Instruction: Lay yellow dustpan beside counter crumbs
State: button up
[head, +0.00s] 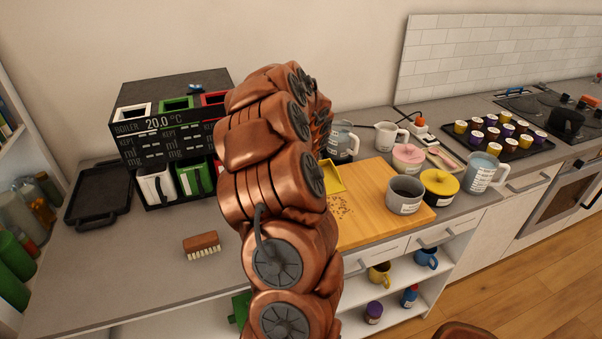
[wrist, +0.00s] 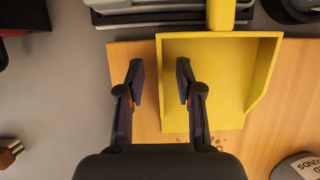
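The yellow dustpan (head: 333,177) lies on the wooden board, partly behind my arm in the head view. In the wrist view the dustpan (wrist: 232,85) has its handle (wrist: 222,14) at the top edge. Brown crumbs (head: 341,207) lie on the board just in front of the pan; some show in the wrist view (wrist: 204,140) below its lip. My gripper (wrist: 160,76) is open and empty. The pan's left wall appears between its two fingers, the right finger over the pan; whether they touch it I cannot tell. The head view hides my gripper behind my arm.
The wooden board (head: 375,222) also bears a grey pot (head: 404,196). The boiler (head: 165,140) stands behind.

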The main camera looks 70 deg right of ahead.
jog(key=v, duration=1.1)
jog(key=shift+r, duration=0.4)
jog(key=shift+s, duration=0.15)
jog(key=shift+a, duration=0.1)
jog(key=w+a+r+n+y, duration=0.1)
jog(key=w+a+n, duration=0.3)
jog(key=a+n, duration=0.45)
jog(key=w+a+n+y, duration=0.1)
jog(key=w+a+n, duration=0.35)
jog(key=a, duration=0.75)
jog(key=w+a+r+n+y, duration=0.1)
jog(key=w+a+n+y, duration=0.15)
jog(key=a+n, duration=0.6)
jog(key=s+a+f+n+g, duration=0.1)
jog(key=s+a+n+g, duration=0.1)
jog(key=s+a+n, duration=0.5)
jog(key=s+a+f+n+g, duration=0.1)
jog(key=s+a+n, duration=0.6)
jog(key=a+n, duration=0.9)
jog(key=shift+a+f+n+g+h, duration=0.35)
jog(key=shift+n+g+h, duration=0.15)
jog(key=shift+g, duration=0.3)
